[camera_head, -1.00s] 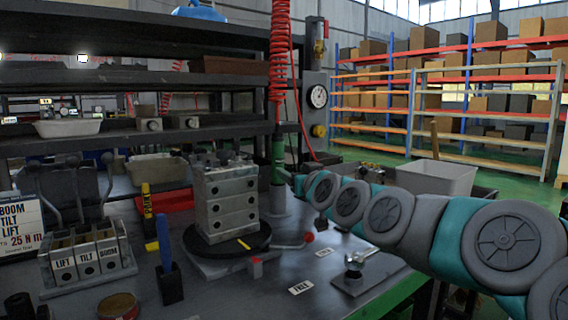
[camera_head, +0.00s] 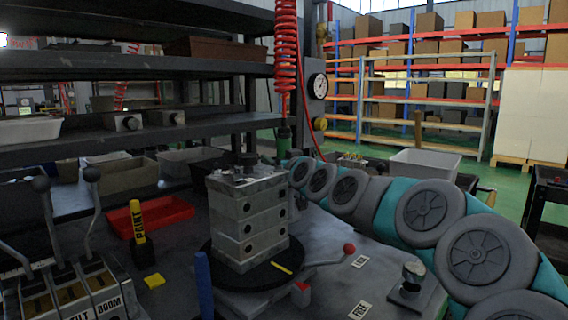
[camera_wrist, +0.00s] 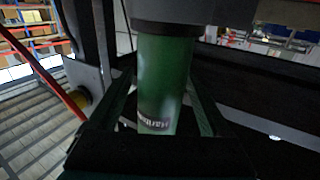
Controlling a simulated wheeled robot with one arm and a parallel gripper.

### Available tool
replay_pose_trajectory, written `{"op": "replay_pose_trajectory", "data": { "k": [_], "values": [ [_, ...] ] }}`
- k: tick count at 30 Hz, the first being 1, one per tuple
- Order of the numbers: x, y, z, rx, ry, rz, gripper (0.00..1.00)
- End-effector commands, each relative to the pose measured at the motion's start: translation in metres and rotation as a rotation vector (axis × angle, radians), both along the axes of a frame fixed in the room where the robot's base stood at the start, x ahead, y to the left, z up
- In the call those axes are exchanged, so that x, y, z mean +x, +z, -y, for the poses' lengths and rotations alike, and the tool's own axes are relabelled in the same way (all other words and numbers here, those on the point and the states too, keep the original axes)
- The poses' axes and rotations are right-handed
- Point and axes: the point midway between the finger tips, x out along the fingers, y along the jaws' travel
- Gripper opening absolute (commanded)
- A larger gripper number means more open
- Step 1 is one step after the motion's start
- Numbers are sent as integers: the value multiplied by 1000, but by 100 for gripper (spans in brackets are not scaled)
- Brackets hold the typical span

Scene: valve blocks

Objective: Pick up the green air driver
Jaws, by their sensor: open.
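The green air driver (camera_head: 284,136) hangs upright below the red coiled hose, behind the stacked grey valve block (camera_head: 248,222). Only its upper part shows in the head view; the block and my arm hide the rest. In the wrist view the driver (camera_wrist: 165,82) is a large green cylinder with a dark collar above and a small printed label near its lower end. My gripper (camera_wrist: 165,105) is open, with one dark finger on each side of the driver. I cannot tell whether the fingers touch it.
A yellow paint marker (camera_head: 137,218), red tray (camera_head: 168,212) and lever bank (camera_head: 75,285) are at left. A gauge (camera_head: 318,86) is on the post behind the hose.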

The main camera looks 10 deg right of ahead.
Motion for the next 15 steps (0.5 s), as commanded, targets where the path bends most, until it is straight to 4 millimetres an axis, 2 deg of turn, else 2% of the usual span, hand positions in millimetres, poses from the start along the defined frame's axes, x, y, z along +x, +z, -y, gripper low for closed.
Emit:
{"op": "replay_pose_trajectory", "data": {
  "k": [5, 15],
  "values": [
    [0, 0, 0, 0, 0, 1, 82],
    [0, 0, 0, 0, -1, 1, 44]
  ]
}}
